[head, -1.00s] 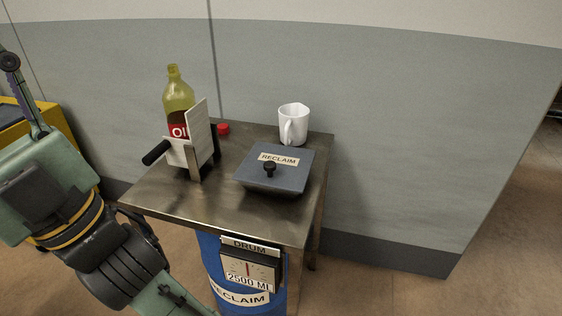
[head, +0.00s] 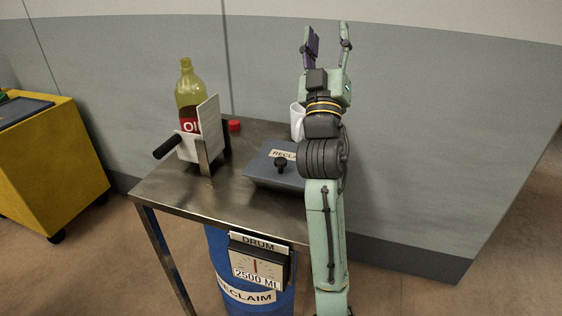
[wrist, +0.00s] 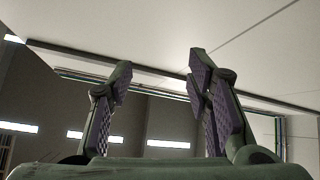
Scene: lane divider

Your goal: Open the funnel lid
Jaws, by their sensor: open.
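The funnel lid (head: 262,174) is a grey square plate labelled RECLAIM with a black knob (head: 281,163) on top. It lies flat and shut on the metal table, and my arm hides its right part in the head view. My gripper (head: 326,36) is open and empty. It points upward, above and beyond the lid, in front of the wall. In the wrist view, my gripper's two fingers (wrist: 160,80) stand apart with nothing between them, facing the ceiling.
An oil bottle (head: 189,90) stands in a holder with a black handle (head: 167,147). A white mug (head: 297,121) is partly hidden by my arm. A blue drum (head: 222,262) is under the table (head: 200,190). A yellow cart (head: 60,170) stands left.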

